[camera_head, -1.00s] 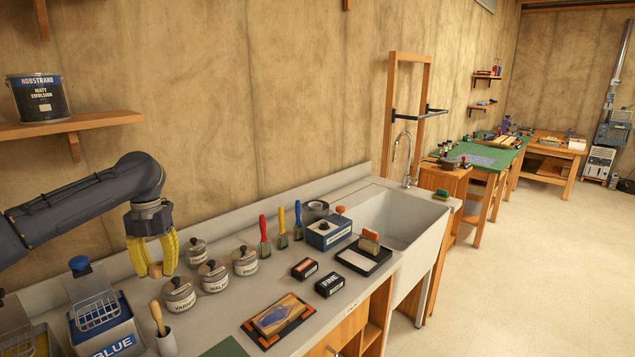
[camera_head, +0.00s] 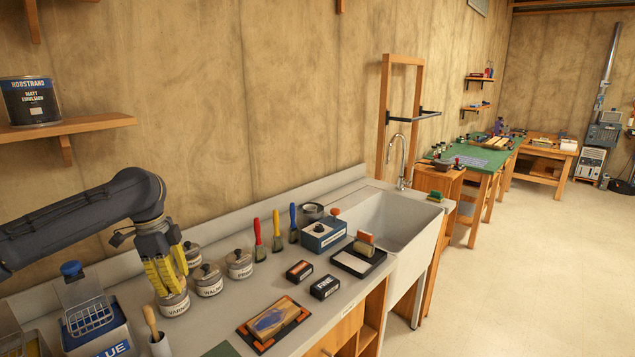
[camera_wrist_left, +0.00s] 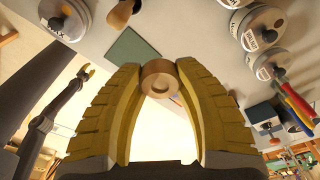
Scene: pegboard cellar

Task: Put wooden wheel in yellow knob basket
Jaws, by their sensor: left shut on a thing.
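My left gripper (camera_head: 165,280) is shut on the wooden wheel (camera_wrist_left: 160,78), a small brown disc with a round recess, held between the yellow fingertips. In the head view the fingers hide the wheel. The gripper is above the bench and overlaps the front lidded pot (camera_head: 173,305). A basket with a blue knob (camera_head: 71,268) stands in a box left of it. Another box (camera_head: 12,335) is cut off at the bottom left; no yellow knob shows. My right gripper (camera_wrist_left: 88,71) is small at the left of the wrist view, its jaw state unclear.
Several lidded pots (camera_head: 239,264) stand right of the gripper. A brush in a white holder (camera_head: 160,345) is close in front. A sanding block on a tray (camera_head: 272,322), two small boxes and upright tools occupy the bench further right. A wooden shelf (camera_head: 85,130) hangs above the arm.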

